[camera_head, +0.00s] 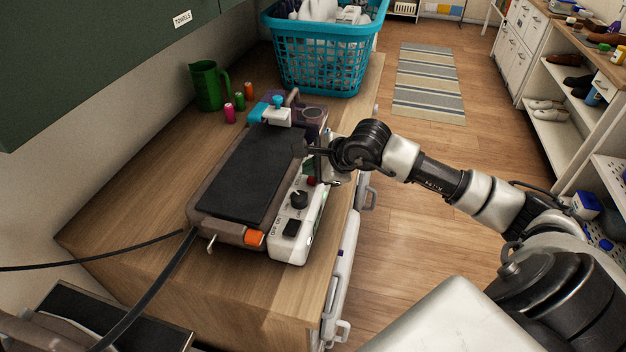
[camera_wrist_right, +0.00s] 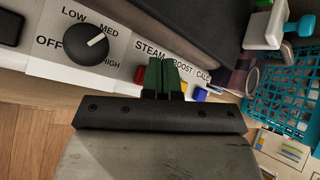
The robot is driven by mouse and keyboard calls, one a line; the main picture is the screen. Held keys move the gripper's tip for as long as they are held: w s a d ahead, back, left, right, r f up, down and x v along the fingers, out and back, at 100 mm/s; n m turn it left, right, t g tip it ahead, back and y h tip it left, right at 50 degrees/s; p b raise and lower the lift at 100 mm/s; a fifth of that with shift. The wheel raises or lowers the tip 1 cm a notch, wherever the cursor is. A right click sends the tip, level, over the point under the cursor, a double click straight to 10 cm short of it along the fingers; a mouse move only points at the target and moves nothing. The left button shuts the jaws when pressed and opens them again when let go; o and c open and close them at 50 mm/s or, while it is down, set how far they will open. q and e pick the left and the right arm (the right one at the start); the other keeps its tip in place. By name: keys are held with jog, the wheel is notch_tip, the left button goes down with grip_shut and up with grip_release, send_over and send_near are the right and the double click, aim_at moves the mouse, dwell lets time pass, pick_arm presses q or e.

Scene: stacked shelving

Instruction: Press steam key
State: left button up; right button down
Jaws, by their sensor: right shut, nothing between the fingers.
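The white control panel (camera_head: 291,238) runs along the front side of a black-topped pressing machine (camera_head: 255,175) on the wooden counter. In the right wrist view, the STEAM label (camera_wrist_right: 148,48) has a red key (camera_wrist_right: 140,72) below it, partly hidden by my fingers. The red key also shows in the head view (camera_head: 312,181). My right gripper (camera_wrist_right: 164,76) is shut and empty, its dark green fingertips in front of the panel between the STEAM and BOOST labels. I cannot tell whether they touch a key. My left gripper is not in view.
A dial (camera_wrist_right: 92,46) sits left of STEAM and a blue key (camera_wrist_right: 200,94) lies near CALC. A black switch (camera_head: 291,228) is at the panel's near end. A teal basket (camera_head: 325,62), green jug (camera_head: 208,86) and small spools stand behind. Cables cross the left side.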

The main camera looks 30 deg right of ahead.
jog(key=shift+f+b, duration=0.5)
jog(key=shift+b, duration=0.1)
dwell(0.8)
jog(key=shift+r, duration=0.9)
jog(key=shift+r+p, duration=0.15)
jog(key=shift+p, duration=0.2)
jog(key=shift+r+p, duration=1.05)
jog(key=shift+r, duration=1.35)
jog(key=shift+f, duration=0.1)
